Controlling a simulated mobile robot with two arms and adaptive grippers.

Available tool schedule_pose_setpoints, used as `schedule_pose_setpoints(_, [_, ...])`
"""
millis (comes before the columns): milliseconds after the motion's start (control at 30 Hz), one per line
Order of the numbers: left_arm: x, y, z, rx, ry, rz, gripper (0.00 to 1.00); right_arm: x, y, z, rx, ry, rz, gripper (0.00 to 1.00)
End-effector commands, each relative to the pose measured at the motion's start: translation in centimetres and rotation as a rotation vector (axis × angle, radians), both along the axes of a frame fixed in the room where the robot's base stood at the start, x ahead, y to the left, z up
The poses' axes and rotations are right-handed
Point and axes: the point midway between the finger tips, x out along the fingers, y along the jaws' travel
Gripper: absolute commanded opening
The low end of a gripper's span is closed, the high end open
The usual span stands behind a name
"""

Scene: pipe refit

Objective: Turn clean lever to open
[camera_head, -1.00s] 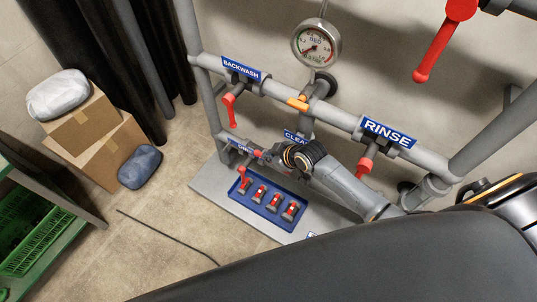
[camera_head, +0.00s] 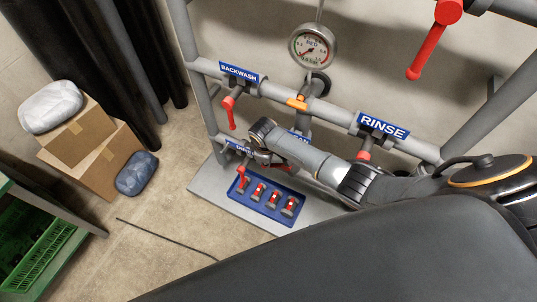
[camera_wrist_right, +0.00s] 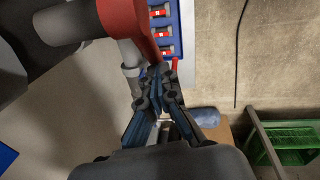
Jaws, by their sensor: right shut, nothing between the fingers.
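The CLEAN sign (camera_head: 300,137) shows only in part in the head view, behind my right forearm; the lever by it is hidden there. In the right wrist view a large red lever (camera_wrist_right: 125,18) on a grey pipe fitting (camera_wrist_right: 65,22) is close at the top, probably the clean lever. My right gripper (camera_wrist_right: 157,74) is shut and empty, its fingertips just below the red part; I cannot tell whether they touch. In the head view its wrist is above the lower pipe, and the fingers are mostly hidden. My left gripper is not in view.
The BACKWASH lever (camera_head: 229,112) and RINSE lever (camera_head: 363,155) are on the upper pipe. A blue tray (camera_head: 236,192) with several red-handled valves lies on the grey base. A pressure gauge (camera_head: 312,46) is above. Boxes (camera_head: 90,150) and a green crate (camera_head: 40,255) stand left.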

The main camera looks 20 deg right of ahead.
Motion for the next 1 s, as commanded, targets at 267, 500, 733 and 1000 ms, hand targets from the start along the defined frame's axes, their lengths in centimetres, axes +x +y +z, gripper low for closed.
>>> schedule_pose_setpoints(267, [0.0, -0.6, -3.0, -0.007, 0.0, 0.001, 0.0, -0.5, -0.5, -2.3, -0.157, 0.199, -0.001, 0.0])
schedule_pose_setpoints(500, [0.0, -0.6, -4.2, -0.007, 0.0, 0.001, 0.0, -0.9, -0.8, -2.8, -0.239, 0.305, -0.002, 0.0])
schedule_pose_setpoints(733, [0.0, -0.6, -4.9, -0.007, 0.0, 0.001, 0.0, -1.3, -1.2, -3.4, -0.283, 0.362, -0.001, 0.0])
schedule_pose_setpoints(1000, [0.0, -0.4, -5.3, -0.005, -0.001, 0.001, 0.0, -1.9, -1.6, -4.0, -0.282, 0.36, -0.002, 0.0])
